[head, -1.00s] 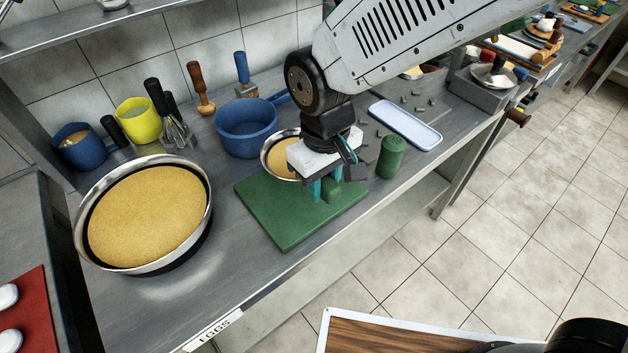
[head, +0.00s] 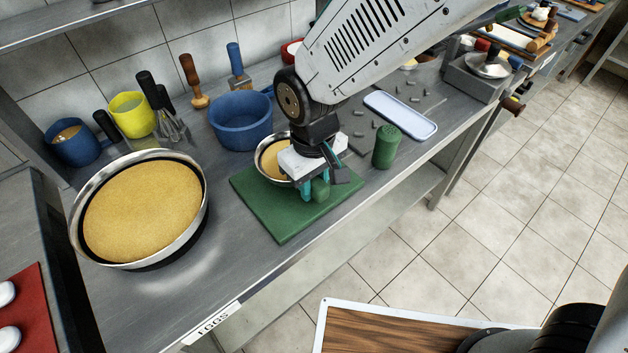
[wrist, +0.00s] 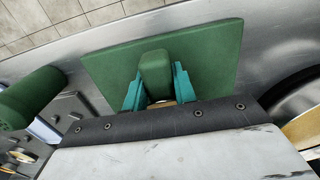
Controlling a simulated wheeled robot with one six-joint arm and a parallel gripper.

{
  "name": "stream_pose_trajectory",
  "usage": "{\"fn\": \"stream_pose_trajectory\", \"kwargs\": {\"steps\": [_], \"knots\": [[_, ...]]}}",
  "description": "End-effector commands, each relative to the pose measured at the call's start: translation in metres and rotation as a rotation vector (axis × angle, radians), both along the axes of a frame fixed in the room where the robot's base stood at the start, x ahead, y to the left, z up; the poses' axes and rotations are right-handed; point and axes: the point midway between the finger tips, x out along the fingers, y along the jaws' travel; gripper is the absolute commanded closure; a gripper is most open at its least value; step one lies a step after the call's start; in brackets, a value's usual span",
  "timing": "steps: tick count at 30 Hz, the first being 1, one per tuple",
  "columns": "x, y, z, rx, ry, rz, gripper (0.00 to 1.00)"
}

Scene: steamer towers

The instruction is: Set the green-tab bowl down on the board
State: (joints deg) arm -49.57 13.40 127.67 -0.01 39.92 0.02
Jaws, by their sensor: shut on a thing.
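The bowl (head: 266,158), with a metallic rim and a tan inside, shows partly behind my gripper in the head view. Its green tab (head: 320,188) sticks out toward the front; the tab also shows in the wrist view (wrist: 155,72). My gripper (head: 307,190) is shut on the green tab, with one teal finger on each side of it. The green board (head: 285,222) lies flat on the counter under the bowl and gripper. My gripper hides much of the bowl, and I cannot tell whether its base touches the board.
A large round pan (head: 140,212) stands left of the board. A blue pot (head: 240,122) is behind it, and a green cylinder (head: 386,146) stands to the right near a pale tray (head: 400,115). The board's front part is clear.

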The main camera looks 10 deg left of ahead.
Motion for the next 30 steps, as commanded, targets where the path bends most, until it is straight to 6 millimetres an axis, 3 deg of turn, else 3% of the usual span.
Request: {"fn": "stream_pose_trajectory", "kwargs": {"steps": [20, 21, 23, 30], "knots": [[0.0002, 0.0002, -0.0094, 0.0, 0.0, 0.0, 1.0], [0.0002, 0.0002, -0.0094, 0.0, 0.0, 0.0, 0.68], [0.0002, 0.0002, -0.0093, 0.0, 0.0, 0.0, 0.51], [-0.0001, -0.0001, -0.0096, -0.001, 0.001, 0.0, 0.48]]}}
